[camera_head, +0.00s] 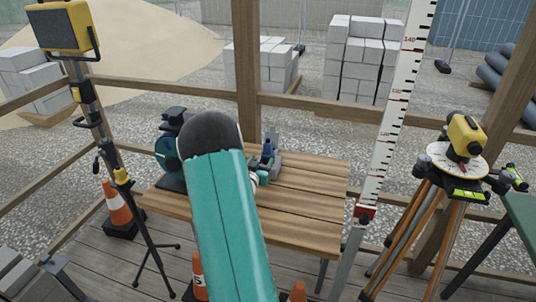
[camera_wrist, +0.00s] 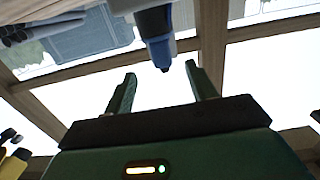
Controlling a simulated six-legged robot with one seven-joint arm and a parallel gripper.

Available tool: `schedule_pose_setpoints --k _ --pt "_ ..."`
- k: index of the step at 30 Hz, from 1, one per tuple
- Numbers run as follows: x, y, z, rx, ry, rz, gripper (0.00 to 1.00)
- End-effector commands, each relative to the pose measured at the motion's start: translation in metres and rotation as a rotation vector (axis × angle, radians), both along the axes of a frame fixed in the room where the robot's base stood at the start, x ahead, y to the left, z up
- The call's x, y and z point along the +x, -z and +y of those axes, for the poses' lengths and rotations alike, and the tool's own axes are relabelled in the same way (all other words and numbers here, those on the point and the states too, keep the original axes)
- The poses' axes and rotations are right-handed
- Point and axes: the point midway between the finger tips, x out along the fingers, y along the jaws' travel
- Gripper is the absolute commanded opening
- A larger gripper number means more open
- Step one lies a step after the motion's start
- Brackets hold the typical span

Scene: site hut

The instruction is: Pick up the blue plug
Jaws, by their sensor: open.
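The blue plug (camera_head: 267,150) stands on the wooden table (camera_head: 305,205), just right of my teal arm, by a grey object (camera_head: 273,163). In the wrist view the blue plug (camera_wrist: 156,35) comes in from the top edge, its narrow dark tip pointing down between my fingertips. My gripper (camera_wrist: 160,69) shows there with its two green fingers apart, one on each side of the tip. I see no contact between the fingers and the plug. In the head view my arm hides most of the gripper and part of the table.
A dark machine with a teal disc (camera_head: 168,155) stands on the table left of my arm. A measuring staff (camera_head: 392,120) and a yellow instrument on a tripod (camera_head: 466,135) stand to the right. A work-light stand (camera_head: 95,110) and a traffic cone (camera_head: 117,205) are left. The table's right side is clear.

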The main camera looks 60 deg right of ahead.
Motion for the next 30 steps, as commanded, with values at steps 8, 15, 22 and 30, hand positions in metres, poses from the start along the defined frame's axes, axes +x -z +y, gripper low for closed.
schedule_pose_setpoints --k 8,15,22,30 --pt "0.005 0.002 -0.043 0.000 0.000 0.000 0.56" --pt "0.009 0.000 -0.066 0.000 0.000 -0.002 0.56" --pt "0.015 -0.001 -0.095 0.001 -0.002 0.000 0.56" --pt "0.016 -0.001 -0.096 0.001 -0.003 0.001 0.52"
